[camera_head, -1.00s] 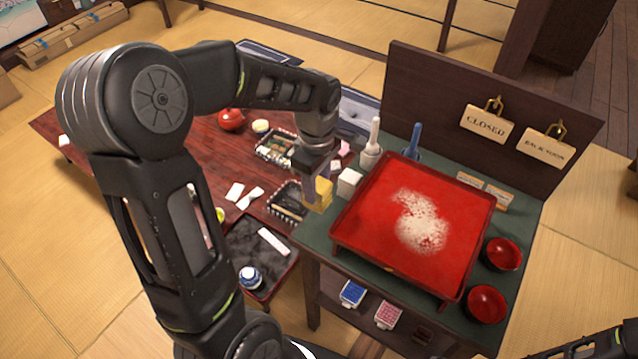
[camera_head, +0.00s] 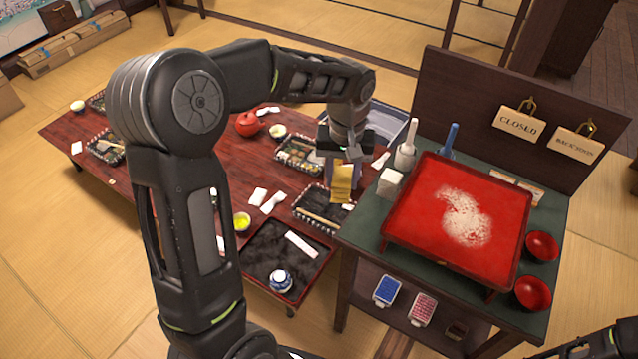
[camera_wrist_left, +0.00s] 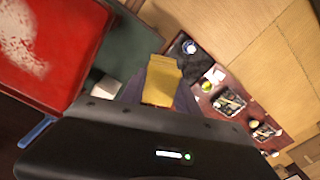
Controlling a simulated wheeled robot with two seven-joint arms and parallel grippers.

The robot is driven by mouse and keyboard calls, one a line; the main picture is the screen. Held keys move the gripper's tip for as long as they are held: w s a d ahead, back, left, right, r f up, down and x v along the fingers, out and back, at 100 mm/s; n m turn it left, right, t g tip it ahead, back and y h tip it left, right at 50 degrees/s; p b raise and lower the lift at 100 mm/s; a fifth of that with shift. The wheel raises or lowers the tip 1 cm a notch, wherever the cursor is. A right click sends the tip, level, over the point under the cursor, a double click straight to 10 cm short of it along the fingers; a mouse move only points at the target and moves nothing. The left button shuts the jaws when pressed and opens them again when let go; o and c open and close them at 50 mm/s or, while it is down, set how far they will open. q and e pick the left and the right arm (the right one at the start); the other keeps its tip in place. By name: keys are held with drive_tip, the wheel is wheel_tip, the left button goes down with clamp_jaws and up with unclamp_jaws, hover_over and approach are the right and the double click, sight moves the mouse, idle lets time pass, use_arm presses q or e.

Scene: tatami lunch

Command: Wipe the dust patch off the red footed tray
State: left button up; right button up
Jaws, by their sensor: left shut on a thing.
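The red footed tray (camera_head: 420,205) stands on the green-topped stand, and also shows in the left wrist view (camera_wrist_left: 75,60). A pale, speckled dust patch (camera_head: 465,218) lies near the middle of the tray and shows at the wrist view's left edge (camera_wrist_left: 22,45). My left gripper (camera_head: 342,168) is shut on a yellow block, perhaps a sponge (camera_head: 342,187); the block also shows between the fingers in the wrist view (camera_wrist_left: 162,82). The gripper is left of the tray, apart from it, by the stand's left edge. My right gripper is out of view.
A white block (camera_head: 389,184), a white-handled tool (camera_head: 409,140) and a blue-handled tool (camera_head: 450,140) stand behind the tray's left side. Two red bowls (camera_head: 532,293) (camera_head: 542,246) sit right. A sign board (camera_head: 470,85) rises behind. A low dining table (camera_head: 170,155) lies left.

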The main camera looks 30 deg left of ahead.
use_arm(q)
drive_tip(key=w+d+m, duration=0.4)
drive_tip(key=d+m, duration=0.1)
drive_tip(key=d, duration=0.3)
drive_tip(key=shift+f, duration=0.45)
